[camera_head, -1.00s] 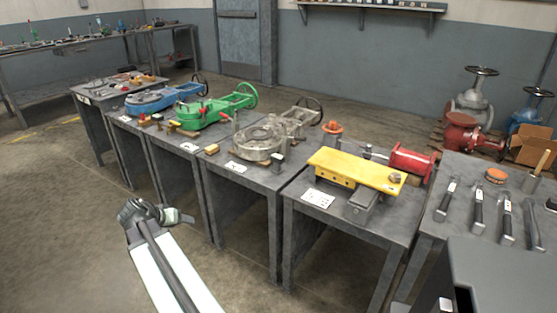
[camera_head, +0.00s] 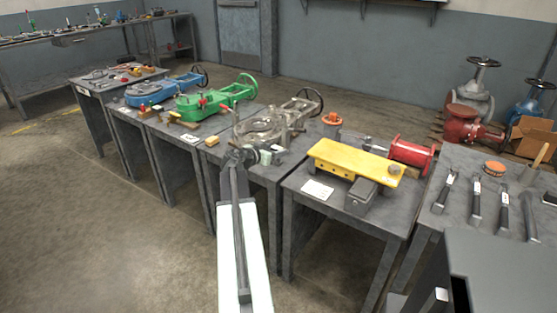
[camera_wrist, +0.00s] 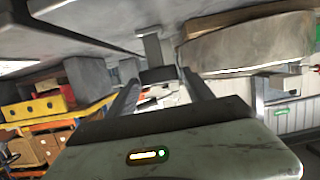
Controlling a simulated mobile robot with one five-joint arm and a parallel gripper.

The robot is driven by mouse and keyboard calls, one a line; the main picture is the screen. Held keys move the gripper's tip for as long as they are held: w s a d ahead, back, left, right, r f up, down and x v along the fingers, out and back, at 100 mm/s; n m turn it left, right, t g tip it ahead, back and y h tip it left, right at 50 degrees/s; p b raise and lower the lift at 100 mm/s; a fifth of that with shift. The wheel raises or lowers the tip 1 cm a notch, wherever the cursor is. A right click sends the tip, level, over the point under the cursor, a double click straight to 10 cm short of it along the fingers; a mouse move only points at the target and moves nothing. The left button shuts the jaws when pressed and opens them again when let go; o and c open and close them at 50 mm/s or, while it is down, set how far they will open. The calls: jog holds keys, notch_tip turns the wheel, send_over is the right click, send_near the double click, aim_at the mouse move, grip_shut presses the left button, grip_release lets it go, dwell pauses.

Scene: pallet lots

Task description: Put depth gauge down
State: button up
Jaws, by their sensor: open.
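A small grey T-shaped piece (camera_wrist: 152,52), which looks like the depth gauge, stands against the grey table surface in the wrist view, whose picture is turned over. My gripper (camera_wrist: 160,92) is open, with its two dark fingers apart on either side below the piece and no visible grip on it. In the head view my gripper (camera_head: 240,154) is at the front edge of the table with the grey valve body (camera_head: 262,130). A small block-like piece (camera_head: 277,152) shows just right of it, partly hidden; it may be the same gauge.
The grey valve body also shows close by in the wrist view (camera_wrist: 250,45). A yellow plate (camera_head: 355,162) and a red flanged cylinder (camera_head: 411,154) are on the table to the right. A green valve body (camera_head: 208,103) is to the left. Floor in front is clear.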

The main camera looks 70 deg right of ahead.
jog(key=x, duration=0.1)
jog(key=b+x, duration=0.1)
jog(key=x, duration=0.1)
jog(key=b+x, duration=0.1)
jog(key=x, duration=0.1)
jog(key=shift+d+f, duration=0.2)
jog(key=shift+f, duration=0.15)
jog(key=shift+r, duration=0.1)
grip_shut()
